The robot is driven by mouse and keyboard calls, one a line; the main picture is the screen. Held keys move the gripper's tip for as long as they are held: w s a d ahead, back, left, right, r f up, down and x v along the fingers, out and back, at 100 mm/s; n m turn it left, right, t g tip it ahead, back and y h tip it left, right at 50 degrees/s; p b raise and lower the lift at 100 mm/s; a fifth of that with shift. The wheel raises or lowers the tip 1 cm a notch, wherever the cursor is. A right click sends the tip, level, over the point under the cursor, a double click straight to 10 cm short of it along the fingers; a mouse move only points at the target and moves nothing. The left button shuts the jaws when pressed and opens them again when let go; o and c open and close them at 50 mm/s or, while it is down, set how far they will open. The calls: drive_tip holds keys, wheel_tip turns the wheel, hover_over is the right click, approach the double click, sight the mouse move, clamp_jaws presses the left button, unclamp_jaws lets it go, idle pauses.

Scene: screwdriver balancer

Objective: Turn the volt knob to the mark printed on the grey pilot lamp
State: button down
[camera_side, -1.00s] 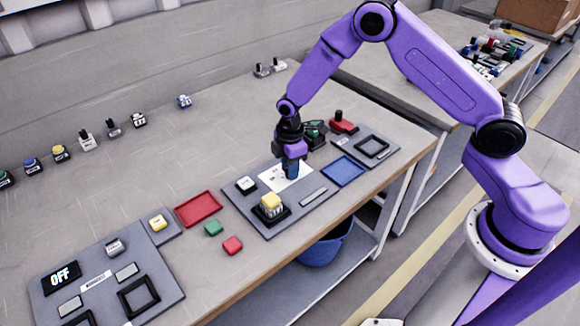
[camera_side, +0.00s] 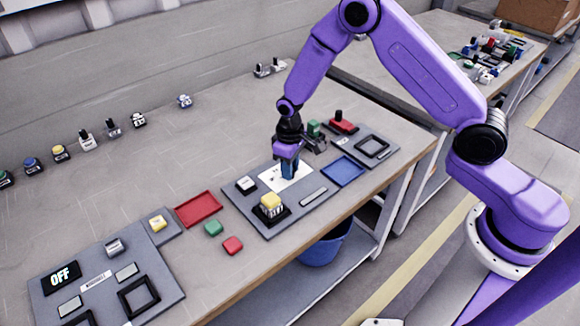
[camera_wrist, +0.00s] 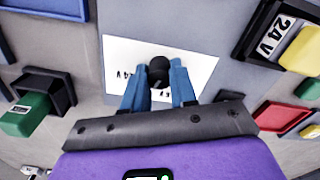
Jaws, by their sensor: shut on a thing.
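The volt knob (camera_wrist: 158,68) is a dark round-topped knob on a white dial plate (camera_wrist: 200,55); the plate also shows in the side view (camera_side: 297,184). My gripper (camera_side: 289,172) points down over the plate. Its blue fingers (camera_wrist: 160,88) are shut on the knob, one on each side. A "24 V" print shows on the plate beside the left finger; the knob's pointer and other marks are hidden. A pale grey block (camera_side: 246,184), possibly the pilot lamp, sits on the panel left of the plate; its print is too small to read in the side view.
A yellow-capped block (camera_side: 271,202) in a black frame stands near the plate; a "24 V" label shows beside yellow in the wrist view (camera_wrist: 268,35). A blue tray (camera_side: 343,170) is right, a red tray (camera_side: 198,208) left. A green block (camera_side: 314,129) stands behind my gripper.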

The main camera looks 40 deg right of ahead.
drive_tip(key=m, duration=0.3)
drive_tip(key=shift+m, duration=2.1)
drive_tip(key=c, duration=0.9)
unclamp_jaws()
drive_tip(key=shift+r, duration=0.1)
wheel_tip(320, 180, up, 17)
drive_tip(key=shift+r, duration=0.15)
